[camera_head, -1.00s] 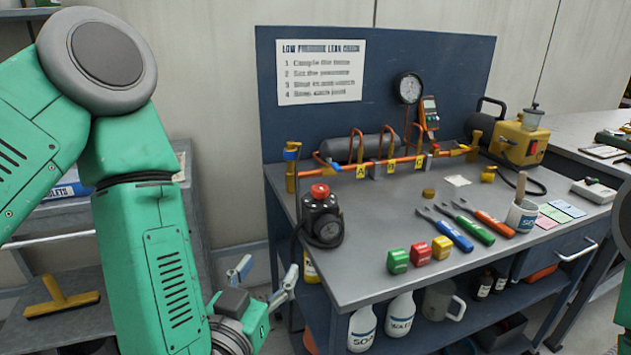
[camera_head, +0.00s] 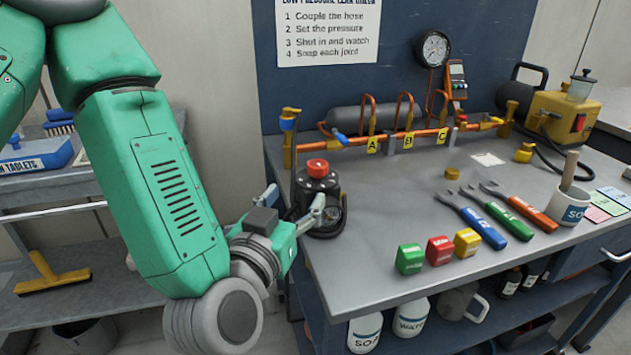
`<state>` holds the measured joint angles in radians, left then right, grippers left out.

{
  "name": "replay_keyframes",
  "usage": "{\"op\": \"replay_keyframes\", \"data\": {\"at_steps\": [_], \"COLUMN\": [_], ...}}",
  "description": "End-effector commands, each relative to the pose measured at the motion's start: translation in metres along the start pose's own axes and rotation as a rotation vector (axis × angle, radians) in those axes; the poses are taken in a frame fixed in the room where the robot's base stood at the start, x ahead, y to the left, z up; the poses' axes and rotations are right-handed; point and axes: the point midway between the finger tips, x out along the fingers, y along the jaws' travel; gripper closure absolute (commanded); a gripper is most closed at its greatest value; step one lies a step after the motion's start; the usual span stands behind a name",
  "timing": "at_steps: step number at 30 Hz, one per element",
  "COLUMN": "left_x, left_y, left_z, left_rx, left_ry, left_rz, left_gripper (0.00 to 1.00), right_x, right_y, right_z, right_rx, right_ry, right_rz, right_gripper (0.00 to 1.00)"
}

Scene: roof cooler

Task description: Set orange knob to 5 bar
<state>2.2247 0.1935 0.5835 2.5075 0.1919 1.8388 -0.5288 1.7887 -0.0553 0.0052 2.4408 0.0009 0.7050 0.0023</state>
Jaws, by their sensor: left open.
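An orange-red knob (camera_head: 317,168) tops a black regulator (camera_head: 316,190) at the left front of the workbench. My left gripper (camera_head: 294,205) is open in front of the regulator's lower left, below the knob. Its fingers overlap the regulator in the picture, and I cannot tell whether they touch it. They partly cover the regulator's small gauge, whose reading I cannot make out. A larger round gauge (camera_head: 433,49) hangs on the blue back panel; its needle is too small to read. My right gripper is not in view.
An orange pipe (camera_head: 345,143) with tags A, B, C runs behind. A yellow pump (camera_head: 560,115) stands at the back right.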

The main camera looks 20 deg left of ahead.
Motion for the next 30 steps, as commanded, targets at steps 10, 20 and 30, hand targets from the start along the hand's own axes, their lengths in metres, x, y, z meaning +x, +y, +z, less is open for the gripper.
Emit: {"op": "replay_keyframes", "data": {"at_steps": [10, 20, 30], "left_x": [0.071, 0.109, 0.111], "left_y": [-0.008, -0.003, -0.004], "left_z": [0.001, 0.0, -0.001], "left_rx": [-0.01, -0.003, -0.004], "left_ry": [0.004, 0.002, 0.001], "left_rz": [-0.003, 0.0, 0.0], "left_gripper": [0.46, 0.46, 0.53], "right_x": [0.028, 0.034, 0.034], "right_y": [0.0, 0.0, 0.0], "right_z": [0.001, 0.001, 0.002], "right_rx": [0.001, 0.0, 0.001], "right_ry": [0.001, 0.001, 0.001], "right_rz": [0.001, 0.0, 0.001], "right_gripper": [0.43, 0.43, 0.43]}}
